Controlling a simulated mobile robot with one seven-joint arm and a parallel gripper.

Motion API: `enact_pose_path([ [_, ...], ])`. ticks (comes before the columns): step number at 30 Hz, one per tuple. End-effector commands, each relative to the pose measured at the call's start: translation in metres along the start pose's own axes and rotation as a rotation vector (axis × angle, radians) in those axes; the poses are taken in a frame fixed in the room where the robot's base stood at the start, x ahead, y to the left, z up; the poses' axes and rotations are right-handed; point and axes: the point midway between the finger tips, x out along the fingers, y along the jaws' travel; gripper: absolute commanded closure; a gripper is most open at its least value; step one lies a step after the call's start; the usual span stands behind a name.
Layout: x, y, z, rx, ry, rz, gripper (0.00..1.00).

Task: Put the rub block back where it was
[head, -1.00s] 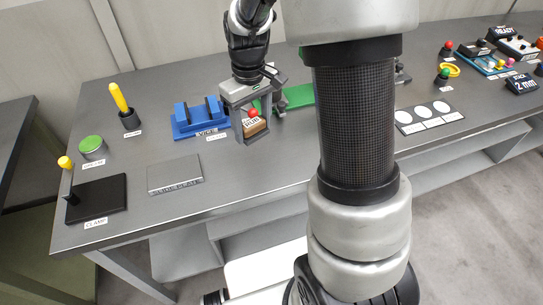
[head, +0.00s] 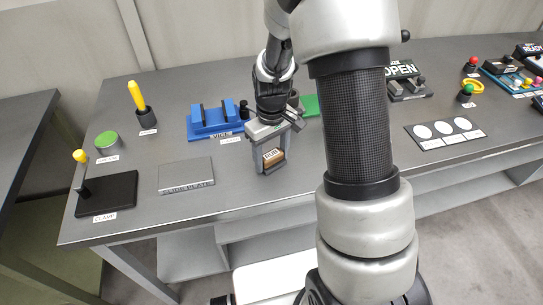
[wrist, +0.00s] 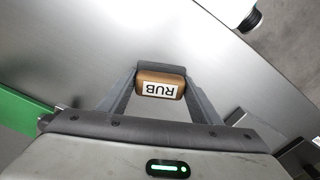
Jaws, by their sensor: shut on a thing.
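The rub block (head: 273,157) is a small brown block with a white RUB label. My gripper (head: 272,164) is shut on it, near the front part of the bench, to the right of the blue vice. In the wrist view the rub block (wrist: 160,84) sits between the two fingertips, with grey bench top beyond it. I cannot tell whether it touches the bench. A green mat (head: 310,105) lies behind my gripper, partly hidden by my arm.
The blue vice (head: 214,120) stands left of my gripper. A grey metal plate (head: 186,174), a black clamp base (head: 107,194) and a yellow-handled tool (head: 139,100) are further left. A panel with white discs (head: 445,132) lies right. Bench between plate and gripper is clear.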

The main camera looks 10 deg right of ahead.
Motion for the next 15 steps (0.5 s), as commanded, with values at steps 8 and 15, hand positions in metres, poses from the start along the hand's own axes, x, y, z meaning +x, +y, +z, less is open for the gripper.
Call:
enact_pose_path([
  [8,0.0019,0.0002,-0.0005,0.0,0.002,0.001,0.63],
  [15,0.0022,0.0001,-0.0004,-0.001,0.001,0.0,0.23],
])
